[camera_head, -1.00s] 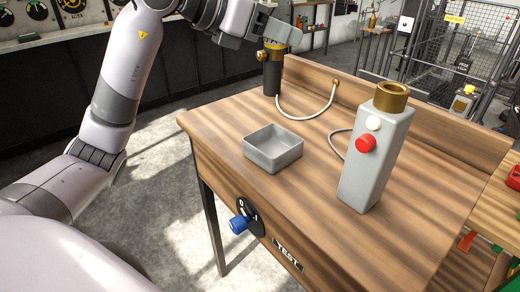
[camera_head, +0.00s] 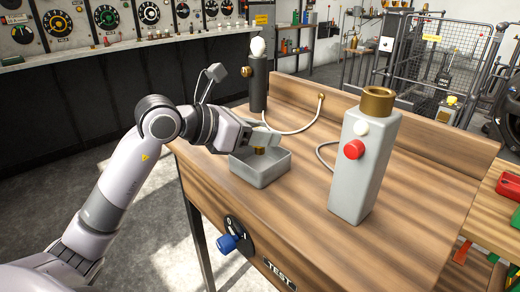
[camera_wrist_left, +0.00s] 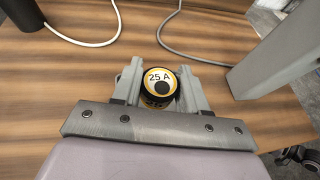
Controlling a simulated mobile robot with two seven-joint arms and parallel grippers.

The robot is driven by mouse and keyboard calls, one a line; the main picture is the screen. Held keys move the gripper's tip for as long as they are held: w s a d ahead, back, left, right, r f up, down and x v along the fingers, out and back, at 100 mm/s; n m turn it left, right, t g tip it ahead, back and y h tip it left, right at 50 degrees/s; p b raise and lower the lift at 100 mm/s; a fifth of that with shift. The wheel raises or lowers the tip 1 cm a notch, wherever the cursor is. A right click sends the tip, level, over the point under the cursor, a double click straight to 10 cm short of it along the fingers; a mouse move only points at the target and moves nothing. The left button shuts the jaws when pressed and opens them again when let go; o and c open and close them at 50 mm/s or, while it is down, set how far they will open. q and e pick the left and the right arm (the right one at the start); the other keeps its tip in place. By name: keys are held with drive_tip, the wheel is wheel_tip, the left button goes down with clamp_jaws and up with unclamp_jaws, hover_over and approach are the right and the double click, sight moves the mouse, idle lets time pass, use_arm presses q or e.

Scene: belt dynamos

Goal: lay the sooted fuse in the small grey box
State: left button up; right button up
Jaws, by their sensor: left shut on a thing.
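The small grey box (camera_head: 262,179) is an open square tray on the wooden bench in the head view. My left gripper (camera_head: 259,146) points down over it and is shut on the fuse. The fuse's brass-coloured part (camera_head: 259,151) shows below the fingers, within the box's outline; I cannot tell if it touches the box floor. In the left wrist view the fuse (camera_wrist_left: 158,82) sits between the fingers, with a round face marked 25 A, a yellow ring and a large black spot. The box cannot be made out there. My right gripper is not in view.
A grey tower (camera_head: 365,160) with a brass collar, white button and red button stands right of the box. A dark post (camera_head: 258,88) with a pale rounded top and white cable stands behind. A blue switch knob (camera_head: 228,243) projects from the bench front. The bench right of the tower is clear.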

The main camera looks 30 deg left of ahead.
sight(260, 149)
use_arm(q)
drive_tip(key=shift+f, duration=1.7)
drive_tip(key=shift+f+b, duration=0.15)
drive_tip(key=shift+b, duration=0.2)
drive_tip(key=o, duration=0.8)
drive_tip(key=shift+c, duration=0.2)
drive_tip(key=shift+r, duration=0.2)
drive_tip(key=shift+s+a, duration=0.25)
drive_tip(key=shift+s, duration=0.05)
drive_tip(key=v, duration=1.1)
drive_tip(key=shift+r+b, duration=0.2)
drive_tip(key=shift+b, duration=0.1)
